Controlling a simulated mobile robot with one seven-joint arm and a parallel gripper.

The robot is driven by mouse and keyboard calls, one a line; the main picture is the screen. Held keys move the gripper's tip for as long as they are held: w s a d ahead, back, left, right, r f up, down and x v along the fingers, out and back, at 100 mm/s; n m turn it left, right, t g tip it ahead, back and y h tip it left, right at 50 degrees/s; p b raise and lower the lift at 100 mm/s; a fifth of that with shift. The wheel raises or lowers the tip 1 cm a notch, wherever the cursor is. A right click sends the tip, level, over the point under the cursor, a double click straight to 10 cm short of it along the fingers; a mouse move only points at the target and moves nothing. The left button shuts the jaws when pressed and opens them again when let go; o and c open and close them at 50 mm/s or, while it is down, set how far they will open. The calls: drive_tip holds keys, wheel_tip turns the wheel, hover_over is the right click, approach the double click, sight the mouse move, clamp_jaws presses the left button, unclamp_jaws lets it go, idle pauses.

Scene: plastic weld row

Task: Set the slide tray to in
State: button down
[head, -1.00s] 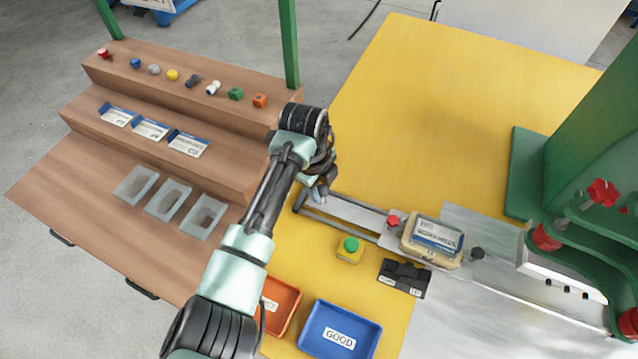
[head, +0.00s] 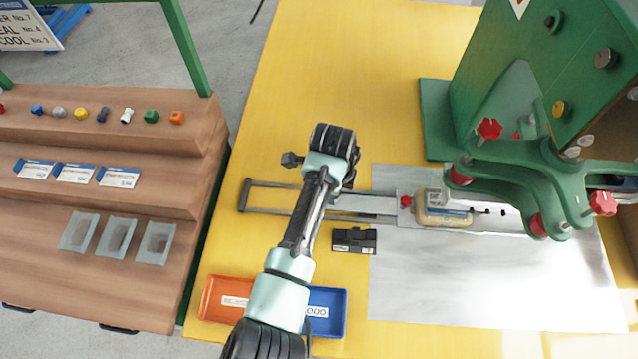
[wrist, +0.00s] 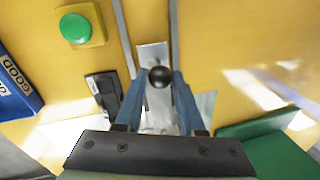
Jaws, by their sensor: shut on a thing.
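The slide tray (head: 407,220) is a silver plate on two rails, carrying a tan block with a labelled top (head: 440,213). Its strip runs left between the rails. The tray sits just left of the green press (head: 515,165), with the block beside the press's nearest red-knobbed arm. In the wrist view, the black ball knob (wrist: 160,74) stands on the silver strip (wrist: 152,53). My gripper (wrist: 160,82) is shut on this knob, one blue-grey finger on each side. In the head view my arm hides the fingertips and knob.
The long open rail frame (head: 247,197) extends left of my gripper. A black block (head: 355,240) lies in front of the rails. A green button (wrist: 75,28), blue GOOD bin (head: 333,313) and orange bin (head: 222,302) are nearby. The yellow table behind is clear.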

drive_tip(key=shift+d, duration=0.25)
drive_tip(key=c, duration=0.5)
unclamp_jaws()
drive_tip(key=shift+a, duration=0.1)
drive_tip(key=r, duration=0.4)
drive_tip(key=s+r, duration=0.1)
drive_tip(key=r, duration=0.3)
drive_tip(key=s+r, duration=0.1)
drive_tip(key=r, duration=0.3)
drive_tip(key=shift+s+a+r+p, duration=0.25)
drive_tip(key=shift+r+p, duration=0.1)
drive_tip(key=shift+p, duration=0.05)
